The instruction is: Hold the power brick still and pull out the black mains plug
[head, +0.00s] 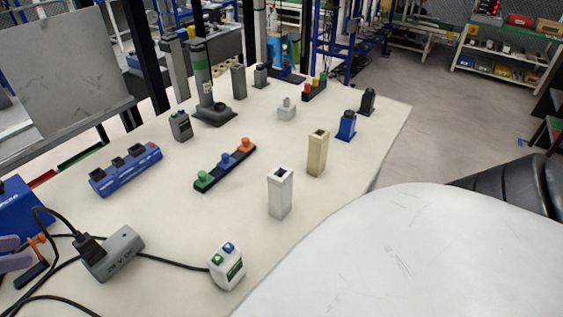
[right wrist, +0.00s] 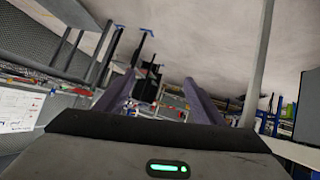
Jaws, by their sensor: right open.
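The grey power brick (head: 124,252), marked 24 V DC, lies on the pale table at the lower left of the head view. The black mains plug (head: 91,249) sits in its left end, and a black cable runs from the plug up to the left. My left gripper (head: 22,252) shows only in part at the left edge, its purple fingers left of the plug and apart from it; its opening is unclear. My right gripper (right wrist: 157,88) shows in the right wrist view, open, with nothing between its purple fingers. Neither brick nor plug appears in that view.
A black cable runs from the brick to a white box (head: 227,267) with green and blue tops. A blue multi-socket block (head: 126,170), a black strip (head: 224,168) with coloured knobs and two upright blocks (head: 280,194) stand beyond. An orange clip (head: 39,239) lies near my left gripper.

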